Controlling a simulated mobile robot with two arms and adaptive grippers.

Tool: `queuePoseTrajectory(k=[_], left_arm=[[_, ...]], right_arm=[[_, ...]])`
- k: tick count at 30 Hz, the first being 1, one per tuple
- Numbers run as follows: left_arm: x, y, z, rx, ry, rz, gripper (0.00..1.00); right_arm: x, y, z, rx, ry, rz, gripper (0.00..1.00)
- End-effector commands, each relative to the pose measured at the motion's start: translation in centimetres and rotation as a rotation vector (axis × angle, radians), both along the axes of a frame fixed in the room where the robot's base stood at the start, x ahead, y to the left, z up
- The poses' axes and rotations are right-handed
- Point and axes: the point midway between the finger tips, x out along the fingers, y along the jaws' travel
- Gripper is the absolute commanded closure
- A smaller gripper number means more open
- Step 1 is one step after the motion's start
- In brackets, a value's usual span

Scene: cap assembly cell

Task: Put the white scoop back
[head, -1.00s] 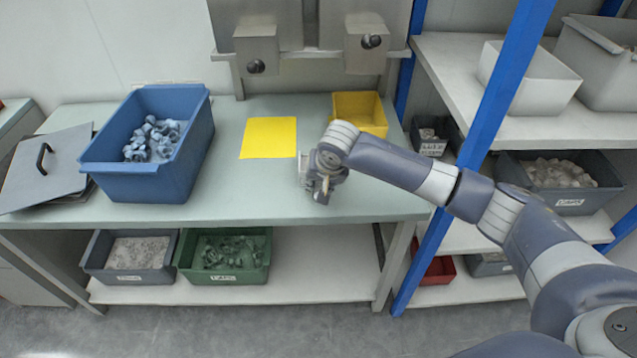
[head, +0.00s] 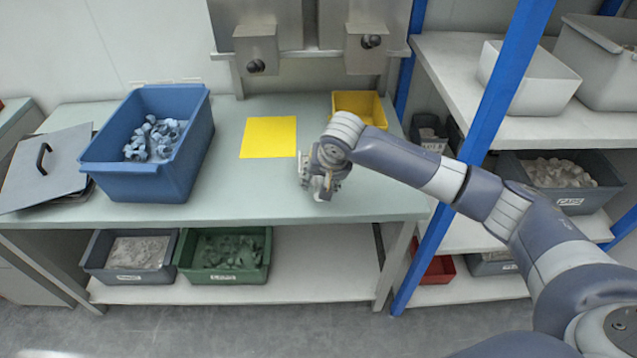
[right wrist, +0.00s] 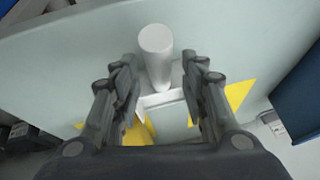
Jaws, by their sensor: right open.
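The white scoop (right wrist: 155,55) shows in the right wrist view as a pale round handle with a square, open-looking body (right wrist: 162,104) below it in the picture. My right gripper (right wrist: 163,78) is open, with one finger on each side of the scoop. I cannot tell whether either finger touches it. In the head view my right gripper (head: 322,182) points down low over the bench, right of the blue bin, and mostly hides the scoop. My left gripper is not in view.
The bench (head: 245,195) holds a blue bin (head: 150,187) of pale blue parts, a yellow mat (head: 268,137), a yellow bin (head: 345,103) and grey lids (head: 50,185). A blue post (head: 480,125) and shelves stand right. The front middle of the bench is clear.

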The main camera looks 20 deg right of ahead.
Motion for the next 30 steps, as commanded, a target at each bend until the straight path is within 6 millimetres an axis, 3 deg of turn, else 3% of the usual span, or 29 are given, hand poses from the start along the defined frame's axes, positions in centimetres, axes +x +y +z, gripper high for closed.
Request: queuePoseTrajectory(k=[6, 12, 18, 30], left_arm=[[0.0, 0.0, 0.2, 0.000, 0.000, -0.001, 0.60], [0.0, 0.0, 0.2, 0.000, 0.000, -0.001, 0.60], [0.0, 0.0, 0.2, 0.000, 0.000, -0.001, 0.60], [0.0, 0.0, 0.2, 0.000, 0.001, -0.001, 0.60]], right_arm=[[-2.1, -0.1, 4.6, 0.001, -0.004, 0.002, 0.60], [-3.4, -0.2, 7.3, 0.001, -0.001, -0.001, 0.60], [-3.9, -0.3, 8.3, 0.001, 0.001, -0.001, 0.60], [-3.9, -0.3, 8.3, 0.001, 0.001, -0.001, 0.60]])
